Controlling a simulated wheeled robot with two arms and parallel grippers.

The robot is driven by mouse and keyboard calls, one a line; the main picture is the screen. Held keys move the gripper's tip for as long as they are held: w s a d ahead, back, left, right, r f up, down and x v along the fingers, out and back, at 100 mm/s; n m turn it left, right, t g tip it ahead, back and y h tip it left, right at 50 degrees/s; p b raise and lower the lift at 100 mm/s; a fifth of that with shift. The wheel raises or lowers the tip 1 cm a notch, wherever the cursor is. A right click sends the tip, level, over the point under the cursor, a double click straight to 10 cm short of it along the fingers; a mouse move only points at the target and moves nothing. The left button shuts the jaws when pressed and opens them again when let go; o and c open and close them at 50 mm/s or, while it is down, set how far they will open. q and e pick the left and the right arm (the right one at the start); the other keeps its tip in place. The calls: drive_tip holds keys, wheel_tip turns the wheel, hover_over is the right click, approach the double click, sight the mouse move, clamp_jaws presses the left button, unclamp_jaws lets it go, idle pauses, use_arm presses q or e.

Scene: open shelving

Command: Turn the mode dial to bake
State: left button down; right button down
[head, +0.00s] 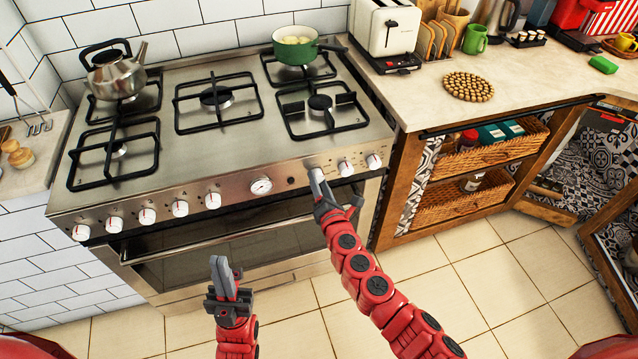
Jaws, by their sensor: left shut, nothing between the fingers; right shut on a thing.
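The stove (160,180) has a row of white dials with red marks along its front panel. My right gripper (317,178) is at the panel, shut on a white dial (313,171) just right of the round gauge (261,186). The fingers cover much of that dial, so its pointer and any label are not readable. Two free dials, one nearer (345,168) and one at the right end (373,161), sit to its right. My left gripper (225,277) is shut and empty, in front of the oven door, apart from it.
Several more dials, such as this one (213,200), line the panel's left half. The oven door handle (140,256) runs below the panel. A kettle (116,75) and a green pot (294,48) stand on the back burners. The wooden cabinet (400,190) adjoins on the right.

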idle(0.4)
drive_tip(key=shift+c, duration=1.8)
unclamp_jaws()
drive_tip(key=v, duration=1.7)
drive_tip(key=shift+s+b, duration=0.2)
drive_tip(key=shift+b, duration=0.2)
